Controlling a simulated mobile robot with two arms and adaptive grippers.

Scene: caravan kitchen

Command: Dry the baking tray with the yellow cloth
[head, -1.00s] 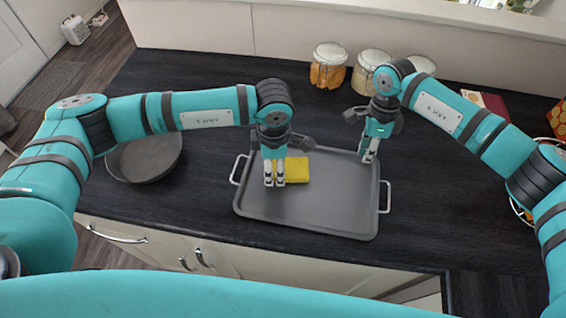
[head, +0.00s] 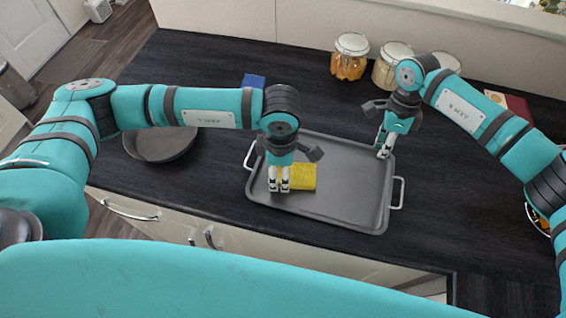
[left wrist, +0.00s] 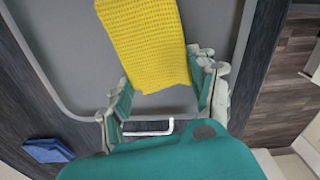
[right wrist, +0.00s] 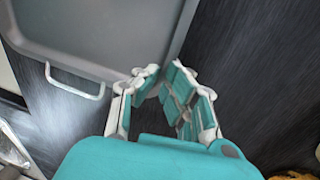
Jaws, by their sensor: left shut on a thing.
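The grey baking tray (head: 335,200) lies flat on the dark worktop, a metal handle at each end. The yellow cloth (head: 302,177) lies folded on the tray's left part, towards the near edge. My left gripper (head: 279,188) points down and is shut on the cloth; the left wrist view shows the cloth (left wrist: 145,40) between its fingers. My right gripper (head: 383,150) is at the tray's far right corner. In the right wrist view its fingertips (right wrist: 163,75) stand close on either side of the tray rim; whether they pinch it is unclear.
A dark round pan (head: 160,145) stands left of the tray, partly under my left arm. A blue item (head: 253,81) lies behind that arm. Several lidded jars (head: 349,57) stand at the back by the wall. Worktop behind the tray is clear.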

